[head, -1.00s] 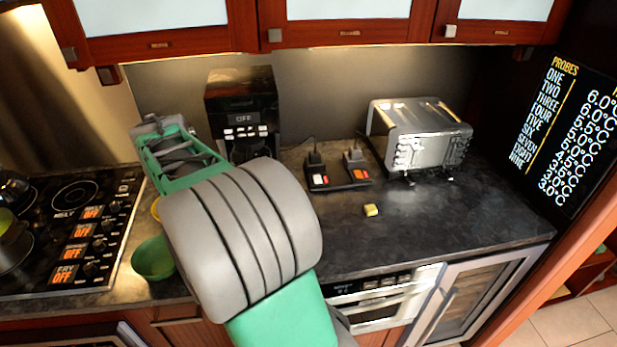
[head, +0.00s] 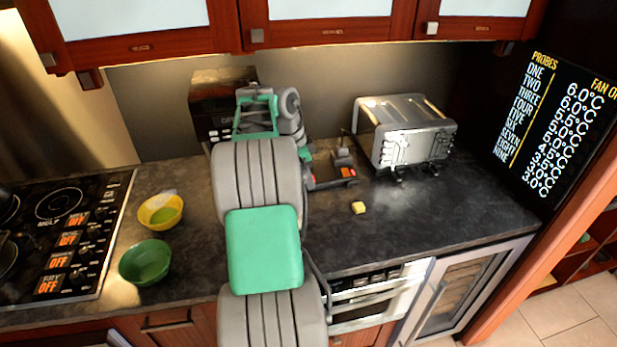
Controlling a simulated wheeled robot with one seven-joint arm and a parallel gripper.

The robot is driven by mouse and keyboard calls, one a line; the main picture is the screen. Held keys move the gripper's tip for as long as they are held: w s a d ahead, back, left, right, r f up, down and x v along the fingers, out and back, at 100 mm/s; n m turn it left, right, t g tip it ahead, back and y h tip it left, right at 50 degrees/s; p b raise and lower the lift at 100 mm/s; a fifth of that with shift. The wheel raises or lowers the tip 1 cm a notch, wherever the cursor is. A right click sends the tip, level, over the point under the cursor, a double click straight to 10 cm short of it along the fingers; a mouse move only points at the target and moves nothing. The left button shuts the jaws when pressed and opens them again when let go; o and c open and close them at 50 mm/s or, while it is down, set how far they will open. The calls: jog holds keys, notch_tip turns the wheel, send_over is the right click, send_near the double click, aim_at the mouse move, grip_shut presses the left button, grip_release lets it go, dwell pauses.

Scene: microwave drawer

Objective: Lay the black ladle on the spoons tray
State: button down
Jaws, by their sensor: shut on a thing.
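My arm reaches over the counter, and its far end (head: 290,105) is in front of the coffee machine. I cannot make out the black ladle. No tray is clearly recognisable as the spoons tray.
A yellow bowl (head: 160,211) and a green bowl (head: 146,262) stand left of my arm, beside the stove (head: 62,235). A coffee machine (head: 210,105) is behind. A toaster (head: 405,132) and a small yellow block (head: 358,208) are right. The right counter is mostly clear.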

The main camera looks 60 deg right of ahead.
jog(key=shift+a+f+b, duration=0.1)
jog(key=shift+f+b, duration=3.9)
jog(key=shift+f, duration=0.35)
jog(key=c, duration=1.3)
grip_release()
jog(key=shift+c, duration=0.2)
jog(key=o, duration=0.6)
jog(key=shift+r, duration=0.1)
